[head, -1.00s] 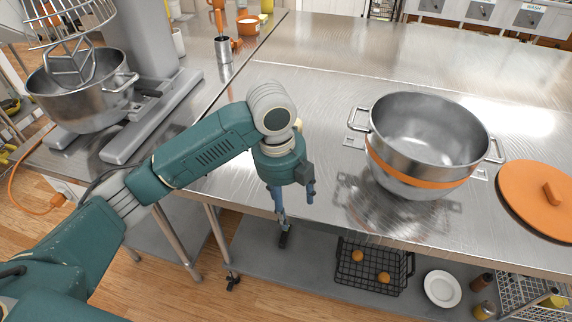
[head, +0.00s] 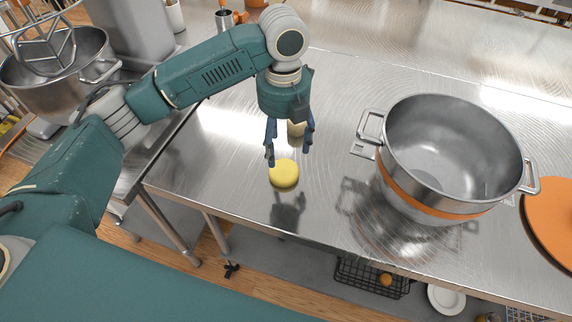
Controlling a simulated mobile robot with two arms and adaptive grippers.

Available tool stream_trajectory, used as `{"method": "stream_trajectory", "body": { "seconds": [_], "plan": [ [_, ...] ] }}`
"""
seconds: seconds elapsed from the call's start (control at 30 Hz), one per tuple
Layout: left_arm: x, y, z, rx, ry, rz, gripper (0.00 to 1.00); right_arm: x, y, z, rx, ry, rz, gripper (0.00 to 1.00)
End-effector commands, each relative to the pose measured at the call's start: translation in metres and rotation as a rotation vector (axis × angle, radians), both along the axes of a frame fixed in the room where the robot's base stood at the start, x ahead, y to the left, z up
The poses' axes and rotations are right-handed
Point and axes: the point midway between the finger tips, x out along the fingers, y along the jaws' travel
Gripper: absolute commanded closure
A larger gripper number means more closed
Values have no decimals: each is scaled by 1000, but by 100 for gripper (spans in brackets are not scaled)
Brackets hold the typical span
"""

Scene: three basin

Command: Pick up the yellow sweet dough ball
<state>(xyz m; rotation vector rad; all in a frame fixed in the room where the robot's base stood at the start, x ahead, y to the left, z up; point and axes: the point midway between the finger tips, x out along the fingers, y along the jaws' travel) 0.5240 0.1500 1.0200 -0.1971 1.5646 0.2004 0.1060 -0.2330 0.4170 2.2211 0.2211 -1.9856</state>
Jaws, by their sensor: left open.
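The yellow dough ball (head: 284,174) is a flattened round piece on the steel table, left of the big bowl. My left gripper (head: 288,158) points down right at its far side, with fingers apart. The fingertips look just above or beside the dough; I cannot tell if they touch it. A second pale piece (head: 297,129) shows partly between the fingers, mostly hidden by them. My right gripper is not in view.
A large steel bowl (head: 450,150) with an orange band stands to the right on the steel table (head: 345,95). An orange lid (head: 552,225) lies at the right edge. A stand mixer bowl (head: 55,75) is at the left. A wire basket (head: 365,280) and plate (head: 446,299) are on the lower shelf.

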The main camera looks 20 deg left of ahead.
Motion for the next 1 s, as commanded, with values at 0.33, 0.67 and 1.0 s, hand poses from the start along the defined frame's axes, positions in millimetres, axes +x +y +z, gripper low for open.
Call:
{"method": "stream_trajectory", "body": {
  "seconds": [0.33, 0.67, 1.0],
  "plan": [
    [0, 0, -34, 0, 0, 2, 34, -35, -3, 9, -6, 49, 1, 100],
    [0, 0, -78, -1, 0, 1, 34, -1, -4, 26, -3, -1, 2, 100],
    [0, 0, -80, -1, -2, 0, 52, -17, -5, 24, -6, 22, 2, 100]
  ]
}}
